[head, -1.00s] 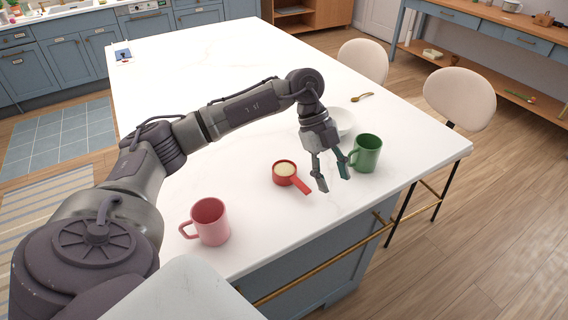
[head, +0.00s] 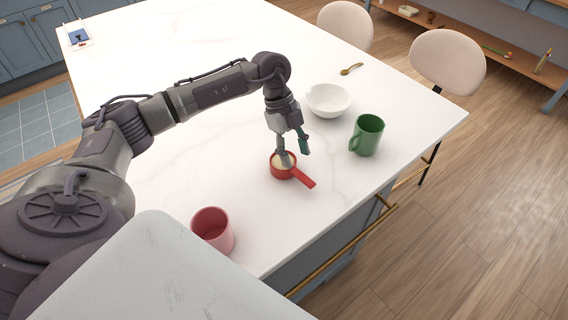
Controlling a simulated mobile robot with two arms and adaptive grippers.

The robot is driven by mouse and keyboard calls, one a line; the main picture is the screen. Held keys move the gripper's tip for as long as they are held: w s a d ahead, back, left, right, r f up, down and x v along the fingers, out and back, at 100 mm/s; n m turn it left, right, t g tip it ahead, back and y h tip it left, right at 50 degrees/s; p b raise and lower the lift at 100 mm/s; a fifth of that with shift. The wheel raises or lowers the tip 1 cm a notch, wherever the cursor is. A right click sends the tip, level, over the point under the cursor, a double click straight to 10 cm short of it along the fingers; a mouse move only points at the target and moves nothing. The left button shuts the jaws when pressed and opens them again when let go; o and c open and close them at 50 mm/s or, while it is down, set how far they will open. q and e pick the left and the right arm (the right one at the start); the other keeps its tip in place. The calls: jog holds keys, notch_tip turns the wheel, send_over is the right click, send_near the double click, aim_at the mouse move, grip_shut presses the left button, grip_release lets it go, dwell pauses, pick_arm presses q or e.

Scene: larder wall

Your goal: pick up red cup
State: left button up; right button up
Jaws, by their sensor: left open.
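A small red cup (head: 279,174) with a flat handle stands on the white counter (head: 215,160). Its handle points to the lower right, and it has something pale inside. My left gripper (head: 294,155) is open, pointing down, at the cup's far side. One finger overlaps the cup's opening in the picture; the other, greenish one is to the right of the cup. I cannot tell whether a finger touches the cup. My right gripper is not in view.
A pink mug (head: 212,230) stands near the front edge, partly hidden by a grey surface (head: 165,275). A green mug (head: 368,135) and white bowl (head: 328,99) are right of the gripper. A spoon (head: 351,69) lies farther back. Two chairs stand along the far right side.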

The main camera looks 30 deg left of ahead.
aim_at(298, 173)
pick_arm(q)
jog(key=shift+x, duration=1)
jog(key=shift+f, duration=0.25)
jog(key=p+x, duration=0.2)
jog(key=x, duration=0.2)
jog(key=shift+a+f, duration=0.1)
jog(key=shift+f, duration=0.1)
jog(key=shift+f+p, duration=0.3)
jog(key=shift+f, duration=0.1)
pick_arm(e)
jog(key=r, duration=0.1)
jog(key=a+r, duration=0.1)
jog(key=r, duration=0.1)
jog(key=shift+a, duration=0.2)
pick_arm(q)
jog(key=shift+c, duration=0.2)
grip_shut()
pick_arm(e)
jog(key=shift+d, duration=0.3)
